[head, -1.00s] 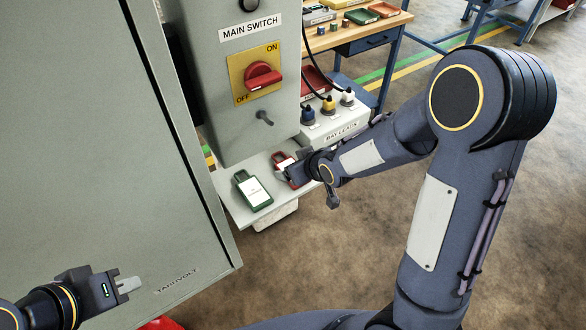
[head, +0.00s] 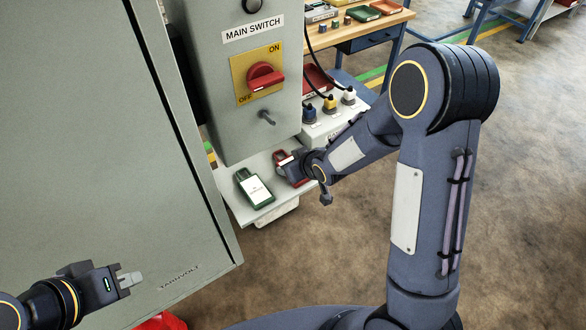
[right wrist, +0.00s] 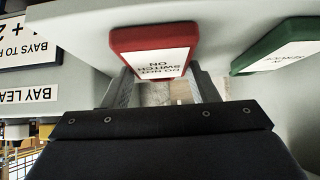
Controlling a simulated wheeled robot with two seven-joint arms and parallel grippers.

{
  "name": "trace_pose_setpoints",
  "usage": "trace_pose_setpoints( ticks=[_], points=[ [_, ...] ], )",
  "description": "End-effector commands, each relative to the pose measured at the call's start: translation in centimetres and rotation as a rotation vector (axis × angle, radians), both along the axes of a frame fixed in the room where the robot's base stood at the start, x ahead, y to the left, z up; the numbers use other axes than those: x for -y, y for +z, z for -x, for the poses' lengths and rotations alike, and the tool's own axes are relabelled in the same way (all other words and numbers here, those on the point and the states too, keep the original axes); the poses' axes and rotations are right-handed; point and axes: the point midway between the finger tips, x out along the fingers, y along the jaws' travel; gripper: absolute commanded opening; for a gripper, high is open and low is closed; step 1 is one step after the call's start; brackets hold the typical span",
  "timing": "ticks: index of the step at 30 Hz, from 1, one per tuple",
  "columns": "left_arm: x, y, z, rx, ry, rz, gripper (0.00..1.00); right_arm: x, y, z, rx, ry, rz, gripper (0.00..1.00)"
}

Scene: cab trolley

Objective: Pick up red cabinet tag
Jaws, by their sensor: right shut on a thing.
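The red cabinet tag (head: 281,157) has a white label and lies on the light grey shelf (head: 230,203), largely hidden behind my right gripper (head: 290,168) in the head view. In the right wrist view the red tag (right wrist: 152,38) reads "DO NOT SWITCH ON". There the fingers of my right gripper (right wrist: 162,80) are at either side of its near end, shut on it. I cannot see clear space between tag and shelf. My left gripper (head: 131,280) is in front of the large cabinet door, away from the tag; its fingers show side-on.
A green tag (head: 255,190) lies on the shelf just left of the red one. The main switch box (head: 240,120) with a peg (head: 267,118) stands above and behind. The bay leads box (head: 325,128) is at the right. The cabinet door (head: 90,150) fills the left.

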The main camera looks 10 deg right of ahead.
Motion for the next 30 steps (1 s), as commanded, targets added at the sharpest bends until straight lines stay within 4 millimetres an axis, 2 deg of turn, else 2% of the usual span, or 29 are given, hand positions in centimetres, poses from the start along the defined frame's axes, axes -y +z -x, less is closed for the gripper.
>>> trace_pose_setpoints(
  ticks=[7,12,23,30],
  points=[
    [0.0,-0.2,0.0,0.000,0.000,0.000,0.00,0.0,0.1,0.0,0.001,0.000,0.000,0.31],
    [0.0,-1.0,0.0,0.000,0.000,0.000,0.00,0.1,0.7,0.3,0.004,0.000,-0.001,0.31],
    [0.0,-1.9,0.0,0.000,0.000,0.000,0.00,0.1,7.4,0.3,0.008,0.000,-0.003,0.31],
    [0.0,-3.5,0.0,0.000,0.000,0.000,0.00,2.0,6.9,5.9,0.005,0.000,-0.005,0.31]
  ],
)
